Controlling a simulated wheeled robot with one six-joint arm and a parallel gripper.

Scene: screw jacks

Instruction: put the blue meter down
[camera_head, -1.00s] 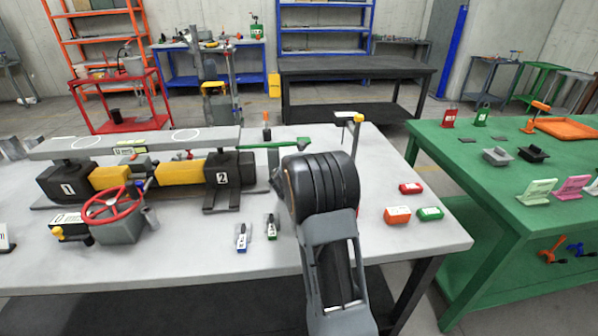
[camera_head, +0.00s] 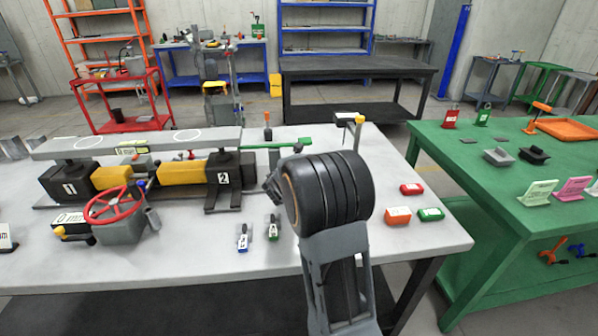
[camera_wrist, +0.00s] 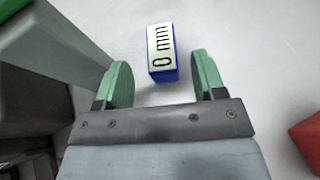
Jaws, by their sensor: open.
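The blue meter (camera_wrist: 162,54) is a small blue block with a white face reading "0 mm". In the wrist view it appears to rest on the pale grey tabletop (camera_wrist: 260,60). My gripper (camera_wrist: 160,78) has its two green fingers spread apart. The meter lies just beyond and between the fingertips, with a gap on both sides and nothing held. In the head view I cannot make out the meter or my fingers; my arm blocks that part of the table.
A red block (camera_wrist: 308,143) is at the wrist view's right edge. Red (camera_head: 411,189), orange (camera_head: 398,215) and green (camera_head: 430,214) blocks lie right of my arm. The jack rig (camera_head: 150,178) with a red handwheel (camera_head: 112,205) stands left. A green table (camera_head: 460,165) is at right.

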